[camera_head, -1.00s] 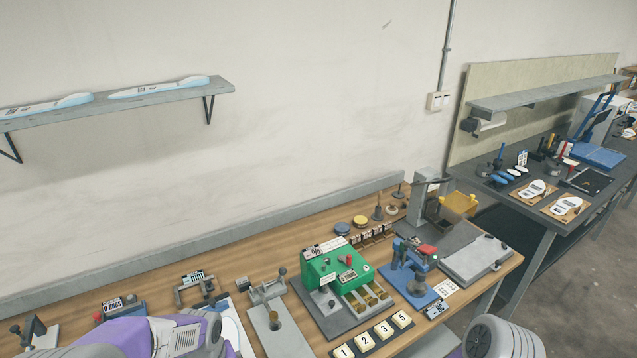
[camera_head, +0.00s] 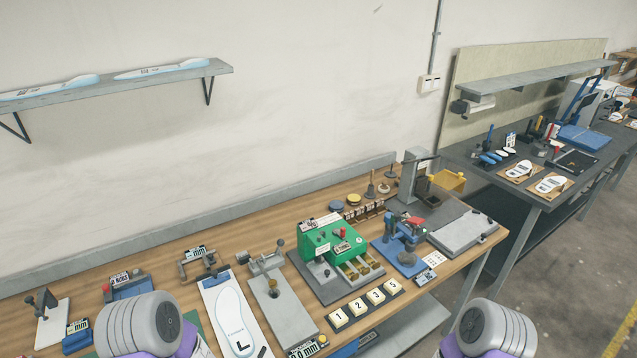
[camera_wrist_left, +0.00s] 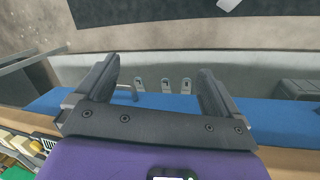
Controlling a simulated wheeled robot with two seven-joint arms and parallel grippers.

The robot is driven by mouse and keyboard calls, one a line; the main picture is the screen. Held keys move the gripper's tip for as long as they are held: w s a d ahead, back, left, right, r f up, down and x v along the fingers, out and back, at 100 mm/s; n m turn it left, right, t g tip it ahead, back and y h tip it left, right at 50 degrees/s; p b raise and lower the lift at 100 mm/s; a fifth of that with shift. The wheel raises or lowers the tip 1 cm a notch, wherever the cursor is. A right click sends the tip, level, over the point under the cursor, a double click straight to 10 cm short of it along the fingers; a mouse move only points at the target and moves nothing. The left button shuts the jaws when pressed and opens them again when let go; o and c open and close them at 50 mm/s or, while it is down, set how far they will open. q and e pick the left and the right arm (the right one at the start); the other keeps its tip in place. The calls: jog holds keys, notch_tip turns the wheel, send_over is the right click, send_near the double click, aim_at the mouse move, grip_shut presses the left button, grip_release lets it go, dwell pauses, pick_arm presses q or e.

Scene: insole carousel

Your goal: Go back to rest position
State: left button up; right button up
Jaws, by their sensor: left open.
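My left gripper (camera_wrist_left: 158,92) shows in the left wrist view. Its two dark fingers are spread apart with nothing between them, and they hang over a blue surface (camera_wrist_left: 62,104) in front of a grey wall strip. In the head view my left arm shows only as a grey and purple rounded link at the lower left, and the gripper itself is out of frame. My right arm shows as a similar link at the lower right, and its gripper is not in view. A white insole board (camera_head: 232,315) marked L lies on the wooden bench.
On the bench (camera_head: 245,223) stand a green machine (camera_head: 330,240), a blue press (camera_head: 404,240), numbered blocks (camera_head: 358,306) and several fixtures. A wall shelf (camera_head: 160,80) holds two insole shapes. A dark second bench (camera_head: 560,170) stands to the right.

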pick_arm(q)
jog(key=s+d+f+h+b, duration=0.1)
jog(key=s+d+f+b, duration=0.2)
jog(key=f+b, duration=0.2)
notch_tip(320, 180, down, 3)
jog(key=shift+s+d, duration=0.25)
